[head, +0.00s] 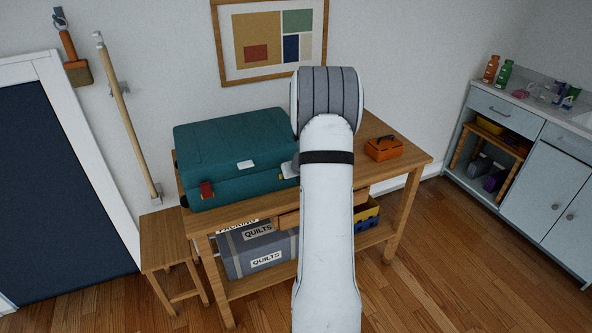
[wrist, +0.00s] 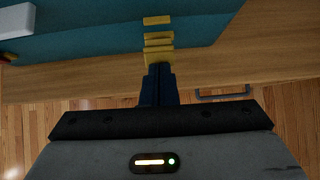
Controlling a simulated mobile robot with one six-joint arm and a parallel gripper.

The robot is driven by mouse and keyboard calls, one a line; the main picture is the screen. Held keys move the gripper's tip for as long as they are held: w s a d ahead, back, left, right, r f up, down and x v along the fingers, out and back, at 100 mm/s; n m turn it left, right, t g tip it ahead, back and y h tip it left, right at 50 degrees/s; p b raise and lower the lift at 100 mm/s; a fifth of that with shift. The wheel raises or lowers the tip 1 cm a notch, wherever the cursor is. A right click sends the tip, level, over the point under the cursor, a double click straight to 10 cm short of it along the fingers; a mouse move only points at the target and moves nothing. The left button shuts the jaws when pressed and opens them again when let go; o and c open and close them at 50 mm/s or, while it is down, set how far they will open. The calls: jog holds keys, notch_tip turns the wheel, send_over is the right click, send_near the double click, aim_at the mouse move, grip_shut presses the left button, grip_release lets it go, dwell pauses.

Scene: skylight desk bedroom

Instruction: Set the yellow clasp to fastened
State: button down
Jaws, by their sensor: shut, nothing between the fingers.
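The teal case (head: 235,150) sits shut on the wooden table. In the wrist view its front (wrist: 90,60) fills the top. The yellow clasp (wrist: 157,40) shows there as a small plate above and, across a teal gap, several stacked yellow bars. I cannot tell the lever's exact angle. My gripper (wrist: 160,70) is shut and empty, its dark blue fingers just below the lowest yellow bars; touching or just apart, I cannot tell.
An orange box (head: 383,149) stands at the table's right. A grey quilts box (head: 258,250) sits on the lower shelf. A stool (head: 168,238) stands left.

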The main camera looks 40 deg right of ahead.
jog(key=shift+w+d+r+p, duration=0.2)
jog(key=shift+w+r+p, duration=0.35)
jog(key=shift+p, duration=0.15)
dwell(1.0)
jog(key=shift+r+p, duration=0.75)
jog(key=shift+r, duration=0.05)
